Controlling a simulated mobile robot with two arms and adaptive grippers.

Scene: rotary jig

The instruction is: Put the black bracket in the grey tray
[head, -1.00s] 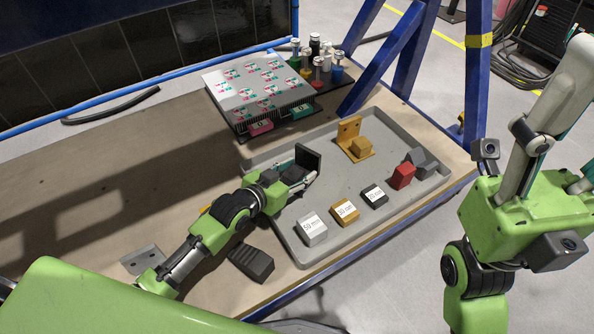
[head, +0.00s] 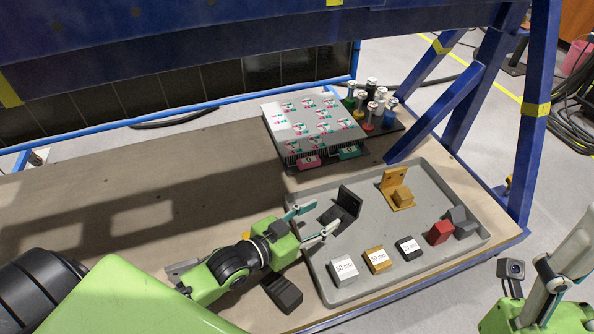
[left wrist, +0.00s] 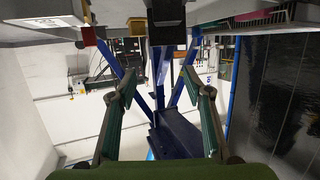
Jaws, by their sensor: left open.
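The black bracket (head: 349,201) stands in the left part of the grey tray (head: 446,189) in the head view, its plate upright and its base toward my gripper. It appears to rest on the tray floor. My left gripper (head: 318,219) is open, its two fingers just left of the bracket with no visible grip on it. In the left wrist view, the open fingers (left wrist: 165,93) have nothing between them; dark parts at the top edge are hard to identify. My right gripper (head: 560,280) is partly in view at the lower right, its tips cut off.
The tray also holds an ochre bracket (head: 394,183), a red block (head: 440,233), a grey block (head: 463,222) and labelled blocks, including a silver one (head: 343,270). A dark block (head: 283,292) lies outside.

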